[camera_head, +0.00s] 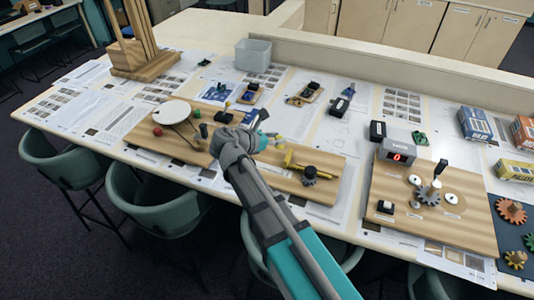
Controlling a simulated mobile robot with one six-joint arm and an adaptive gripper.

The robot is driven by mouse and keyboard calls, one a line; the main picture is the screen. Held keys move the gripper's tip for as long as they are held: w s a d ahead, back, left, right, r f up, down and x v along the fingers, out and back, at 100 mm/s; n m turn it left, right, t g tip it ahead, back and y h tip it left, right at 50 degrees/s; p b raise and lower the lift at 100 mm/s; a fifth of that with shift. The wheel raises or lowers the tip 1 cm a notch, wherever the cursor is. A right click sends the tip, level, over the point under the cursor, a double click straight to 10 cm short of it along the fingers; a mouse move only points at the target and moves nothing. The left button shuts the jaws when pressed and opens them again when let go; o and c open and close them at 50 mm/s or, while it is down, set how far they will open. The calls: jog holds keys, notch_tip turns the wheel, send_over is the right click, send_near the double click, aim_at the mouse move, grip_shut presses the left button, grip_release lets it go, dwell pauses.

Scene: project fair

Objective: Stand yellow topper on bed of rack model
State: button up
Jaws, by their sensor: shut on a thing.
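My gripper (270,139) is in the middle of the camera_head view, above the table, with my arm reaching up from the bottom. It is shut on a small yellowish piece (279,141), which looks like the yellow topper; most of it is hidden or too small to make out. The rack model (303,168) is just right of and below my gripper in the picture. It has a yellow toothed bar and a dark round gear on a wooden board (322,190). The held piece appears apart from the rack model, but its height above the board cannot be told.
A board with a white disc (172,112) lies to the left. A grey bin (253,55) and small models stand behind. Green chairs (155,200) line the front edge.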

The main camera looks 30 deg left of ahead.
jog(key=shift+s+a, duration=0.1)
jog(key=shift+s, duration=0.05)
jog(key=s+d+r+n+t+y+p, duration=0.1)
jog(key=s+d+r+n+y+p, duration=0.1)
jog(key=d, duration=0.4)
jog(key=shift+s+r, duration=0.25)
jog(key=shift+r, duration=0.05)
jog(key=w+a+f+b, duration=0.2)
jog(key=a+f+b, duration=0.1)
jog(key=a, duration=0.1)
jog(key=w+a+f+b, duration=0.1)
jog(key=a+f+b, duration=0.1)
jog(key=a+f, duration=0.1)
jog(key=w+a+f+b, duration=0.2)
jog(key=a+f+b, duration=0.1)
jog(key=a, duration=0.2)
jog(key=shift+w+b, duration=0.3)
jog(key=shift+f, duration=0.1)
dwell(0.4)
